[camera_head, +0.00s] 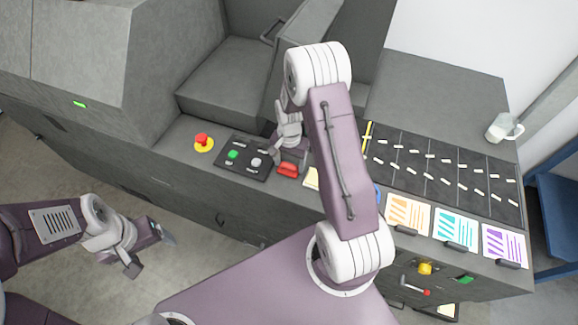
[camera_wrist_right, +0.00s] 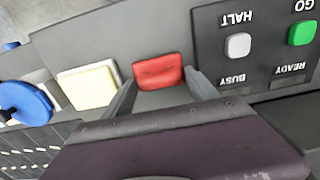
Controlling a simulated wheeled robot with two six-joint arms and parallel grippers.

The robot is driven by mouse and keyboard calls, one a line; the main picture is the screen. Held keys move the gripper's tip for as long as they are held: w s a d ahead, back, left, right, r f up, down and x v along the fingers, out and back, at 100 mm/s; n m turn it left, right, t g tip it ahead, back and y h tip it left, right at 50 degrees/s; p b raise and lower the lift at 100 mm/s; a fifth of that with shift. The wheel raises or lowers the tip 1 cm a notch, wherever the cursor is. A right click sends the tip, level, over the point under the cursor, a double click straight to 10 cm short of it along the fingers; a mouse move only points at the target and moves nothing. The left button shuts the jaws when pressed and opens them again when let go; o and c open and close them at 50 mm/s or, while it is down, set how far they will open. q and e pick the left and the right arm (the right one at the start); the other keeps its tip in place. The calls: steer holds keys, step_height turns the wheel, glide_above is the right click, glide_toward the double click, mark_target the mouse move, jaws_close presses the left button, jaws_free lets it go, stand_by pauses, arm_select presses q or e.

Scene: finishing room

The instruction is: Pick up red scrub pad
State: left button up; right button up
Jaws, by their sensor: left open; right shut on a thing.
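The red scrub pad (camera_head: 288,170) lies at the front of the grey machine's top, just right of the black button panel, in the head view. In the right wrist view the red pad (camera_wrist_right: 158,71) sits between the two fingers of my right gripper (camera_wrist_right: 160,88), which is shut on it. In the head view my right gripper (camera_head: 288,157) comes down over the pad from behind, and its wrist hides part of the surface. My left gripper (camera_head: 150,252) is open and empty, low at the left, in front of the machine and away from the pad.
A pale yellow pad (camera_wrist_right: 90,85) and a blue round object (camera_wrist_right: 27,102) lie beside the red pad. The button panel (camera_head: 245,158) and a red emergency button (camera_head: 203,142) are to its left.

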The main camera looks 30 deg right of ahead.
steer(key=shift+r, duration=0.1)
steer(key=shift+w+r, duration=0.1)
steer(key=shift+r, duration=0.15)
step_height(320, 180, up, 3)
steer(key=shift+d+f+b, duration=0.1)
steer(key=shift+b, duration=0.85)
steer(key=s+a+r+b, duration=0.2)
steer(key=s+r, duration=0.5)
steer(key=s, duration=0.4)
steer(key=shift+s+a+r+b, duration=0.25)
steer(key=shift+a+b, duration=0.1)
steer(key=shift+a, duration=0.3)
